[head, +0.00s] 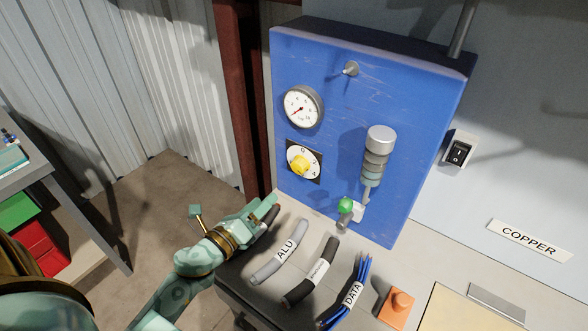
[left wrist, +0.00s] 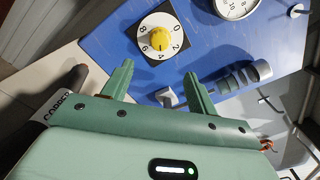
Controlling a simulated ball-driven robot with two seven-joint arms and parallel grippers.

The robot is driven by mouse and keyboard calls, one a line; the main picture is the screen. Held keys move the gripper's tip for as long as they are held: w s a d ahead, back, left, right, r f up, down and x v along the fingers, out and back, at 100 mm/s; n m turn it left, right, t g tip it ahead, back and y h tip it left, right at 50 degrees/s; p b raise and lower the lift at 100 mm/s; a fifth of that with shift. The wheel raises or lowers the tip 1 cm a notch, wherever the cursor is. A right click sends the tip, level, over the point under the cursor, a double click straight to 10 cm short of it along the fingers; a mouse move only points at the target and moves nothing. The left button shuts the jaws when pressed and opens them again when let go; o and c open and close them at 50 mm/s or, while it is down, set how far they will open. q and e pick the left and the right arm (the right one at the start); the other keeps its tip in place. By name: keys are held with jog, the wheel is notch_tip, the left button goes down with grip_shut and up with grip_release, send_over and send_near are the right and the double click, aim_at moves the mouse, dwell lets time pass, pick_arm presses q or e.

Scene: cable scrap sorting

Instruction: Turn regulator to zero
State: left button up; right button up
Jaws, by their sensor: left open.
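The regulator is a yellow knob (head: 300,161) on a white, numbered dial plate, low on the left of the blue panel (head: 330,75). The knob (left wrist: 158,38) shows clearly in the left wrist view, with numbers including 0 to 8 around it. I cannot tell for sure which number it points to. My left gripper (head: 265,206) is open and empty, below the knob and apart from it. In the left wrist view, its two fingers (left wrist: 158,76) point towards the panel with the knob beyond the gap between them.
A round gauge (head: 302,106) sits above the knob. A silver cylinder fitting (head: 376,155) and green knob (head: 346,205) are to its right. Cable pieces labelled ALU (head: 280,253) and DATA (head: 350,290) lie on the bench. A dark cable (left wrist: 75,80) lies beside the left finger.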

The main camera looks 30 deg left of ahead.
aim_at(296, 169)
pick_arm(q)
jog(key=w, duration=0.4)
jog(key=w+d, duration=0.1)
jog(key=w, duration=0.4)
jog(key=w+d, duration=0.1)
jog(key=w, duration=0.3)
jog(key=shift+w, duration=0.2)
jog(key=c, duration=1)
